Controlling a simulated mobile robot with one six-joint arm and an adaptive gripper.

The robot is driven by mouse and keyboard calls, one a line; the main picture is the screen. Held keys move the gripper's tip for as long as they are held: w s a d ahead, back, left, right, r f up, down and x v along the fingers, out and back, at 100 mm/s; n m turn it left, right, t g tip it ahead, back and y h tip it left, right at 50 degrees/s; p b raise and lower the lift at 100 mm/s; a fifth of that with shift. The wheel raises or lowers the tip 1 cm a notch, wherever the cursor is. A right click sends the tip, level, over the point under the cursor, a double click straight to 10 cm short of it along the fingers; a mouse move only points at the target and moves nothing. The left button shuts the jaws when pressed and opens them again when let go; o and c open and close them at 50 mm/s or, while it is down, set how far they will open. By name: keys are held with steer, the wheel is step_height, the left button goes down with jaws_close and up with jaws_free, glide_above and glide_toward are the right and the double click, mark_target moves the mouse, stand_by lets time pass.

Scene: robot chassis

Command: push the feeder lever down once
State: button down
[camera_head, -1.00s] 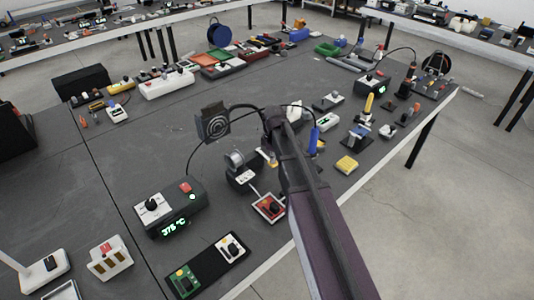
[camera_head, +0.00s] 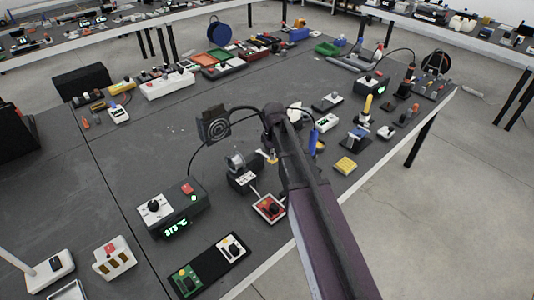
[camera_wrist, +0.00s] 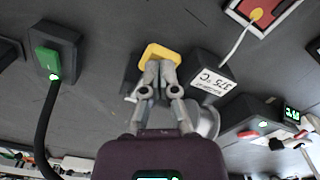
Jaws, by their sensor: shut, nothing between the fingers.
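The feeder is a small dark unit with a round grey spool (camera_head: 236,161) and a white label (camera_head: 245,177). It stands left of my arm in the head view. A yellow lever pad (camera_wrist: 162,51) lies right at my fingertips. My gripper (camera_wrist: 159,72) is shut and empty, its fingers together over the pad's edge. I cannot tell whether they touch it. In the head view my arm hides most of the gripper.
A soldering station (camera_head: 174,209) with a green readout stands front left of the feeder. A round fan-like unit (camera_head: 214,126) stands behind it. A black box with a green face (camera_wrist: 47,62) shows in the wrist view.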

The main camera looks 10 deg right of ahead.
steer(key=shift+r+p, duration=1.25)
steer(key=shift+r, duration=0.15)
steer(key=shift+r, duration=0.2)
steer(key=shift+s, duration=0.1)
steer(key=s+d+m, duration=0.4)
steer(key=s+m, duration=0.8)
steer(key=s, duration=0.5)
steer(key=shift+s+m, duration=0.4)
